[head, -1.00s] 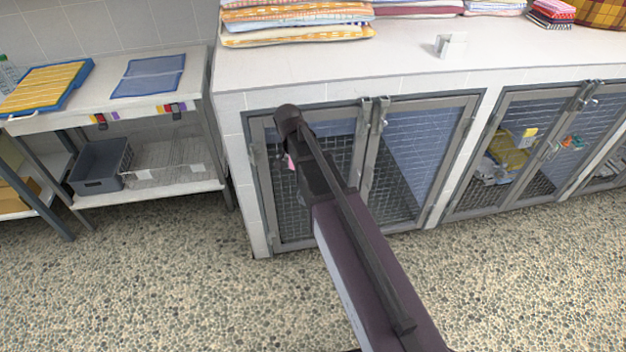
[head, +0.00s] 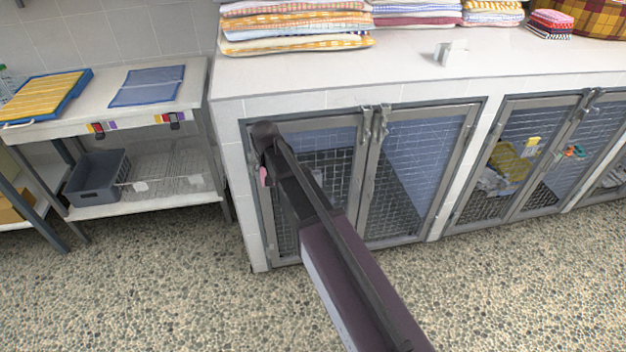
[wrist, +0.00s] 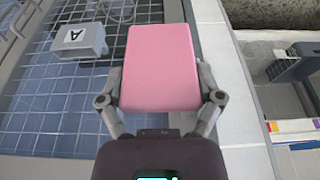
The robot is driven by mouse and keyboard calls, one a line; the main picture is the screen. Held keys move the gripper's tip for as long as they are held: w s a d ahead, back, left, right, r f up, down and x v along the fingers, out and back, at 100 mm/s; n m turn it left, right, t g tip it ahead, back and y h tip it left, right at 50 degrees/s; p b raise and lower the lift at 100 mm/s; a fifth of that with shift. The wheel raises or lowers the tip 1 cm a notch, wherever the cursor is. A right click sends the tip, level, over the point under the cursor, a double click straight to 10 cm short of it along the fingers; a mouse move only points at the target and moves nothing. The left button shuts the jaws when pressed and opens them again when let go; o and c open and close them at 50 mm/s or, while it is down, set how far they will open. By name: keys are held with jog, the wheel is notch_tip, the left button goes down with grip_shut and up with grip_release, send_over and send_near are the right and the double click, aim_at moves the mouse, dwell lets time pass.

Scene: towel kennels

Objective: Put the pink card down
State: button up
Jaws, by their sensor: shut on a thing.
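The pink card (wrist: 160,68) is a flat pink rectangle with rounded corners. In the wrist view it sits between the fingers of my gripper (wrist: 160,95), which is shut on it at both side edges. In the head view a small pink bit of the card (head: 263,176) shows beside the dark end of my arm, in front of the left kennel door (head: 330,190). My fingers are mostly hidden there. The card is held in the air, clear of the counter top.
A white counter (head: 400,75) bears folded towel stacks (head: 295,22) and a small white holder (head: 450,51). At left, a white table (head: 110,108) bears a blue mat (head: 147,85) and a yellow-topped tray (head: 45,97). A grey crate (head: 97,177) stands on its lower shelf. Pebbled floor is open in front.

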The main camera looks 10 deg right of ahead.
jog(key=w+d, duration=0.2)
jog(key=d, duration=0.2)
jog(key=w+d+f+b, duration=0.1)
jog(key=w+d, duration=0.1)
jog(key=d, duration=0.3)
jog(key=w+d, duration=0.2)
jog(key=d, duration=0.3)
jog(key=shift+w+d+f, duration=0.2)
jog(key=shift+w+f, duration=0.05)
jog(key=shift+w, duration=0.15)
jog(key=shift+b, duration=0.3)
jog(key=shift+f+b, duration=1.7)
jog(key=shift+f, duration=0.1)
jog(key=shift+f+b, duration=0.6)
jog(key=o, duration=0.9)
jog(key=shift+r, duration=0.15)
